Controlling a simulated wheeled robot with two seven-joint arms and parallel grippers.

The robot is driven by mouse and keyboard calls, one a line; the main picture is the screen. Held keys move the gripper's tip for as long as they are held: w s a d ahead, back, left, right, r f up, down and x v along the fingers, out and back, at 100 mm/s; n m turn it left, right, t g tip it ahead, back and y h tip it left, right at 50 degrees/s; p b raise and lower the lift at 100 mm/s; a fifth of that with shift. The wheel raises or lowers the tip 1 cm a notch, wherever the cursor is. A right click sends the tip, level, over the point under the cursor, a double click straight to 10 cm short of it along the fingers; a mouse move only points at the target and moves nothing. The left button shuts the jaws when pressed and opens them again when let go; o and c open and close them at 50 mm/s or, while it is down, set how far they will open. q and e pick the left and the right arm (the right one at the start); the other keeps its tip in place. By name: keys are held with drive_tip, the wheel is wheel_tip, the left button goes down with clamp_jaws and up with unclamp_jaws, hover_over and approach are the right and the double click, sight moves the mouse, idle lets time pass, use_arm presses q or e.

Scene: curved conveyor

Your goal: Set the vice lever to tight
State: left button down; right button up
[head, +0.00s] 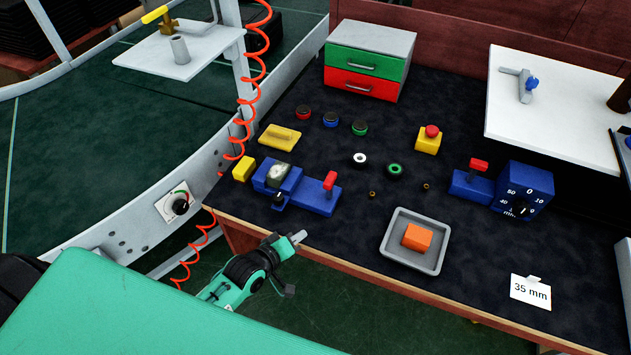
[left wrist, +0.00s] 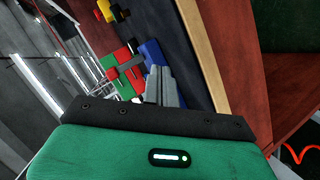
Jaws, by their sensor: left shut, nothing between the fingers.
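A blue device (head: 316,197) with an upright red-handled lever (head: 330,180) stands near the table's front left edge. A blue housing (head: 262,178) with a round gauge and a black knob joins its left side. A second blue unit (head: 522,188) with a millimetre dial and another red-handled lever (head: 479,164) stands at the right. I cannot tell for sure which one is the vice. My left gripper (head: 298,238) is shut and empty at the table's front edge, apart from the nearer lever. Its closed fingers (left wrist: 160,87) show in the left wrist view. My right gripper is out of view.
A grey tray (head: 386,252) with an orange block (head: 417,237) sits right of the gripper. A yellow block (head: 243,168) and coiled red hose (head: 247,100) are at the left. Drawers (head: 363,75) and a red-topped button box (head: 428,139) stand farther back.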

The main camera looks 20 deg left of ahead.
sight(330, 188)
use_arm(q)
drive_tip(key=w+a+r+n+t+h, duration=0.1)
drive_tip(key=w+a+r+n+t, duration=0.2)
drive_tip(key=w+r+n+t, duration=0.2)
drive_tip(key=shift+w+r+n, duration=0.15)
drive_tip(key=shift+r+n, duration=0.1)
drive_tip(key=shift+n, duration=0.45)
drive_tip(key=shift+w, duration=0.1)
drive_tip(key=p+x, duration=0.2)
drive_tip(key=x, duration=0.6)
drive_tip(key=shift+r, duration=0.1)
drive_tip(key=shift+x, duration=0.9)
drive_tip(key=shift+d+p, duration=0.1)
drive_tip(key=shift+p, duration=0.25)
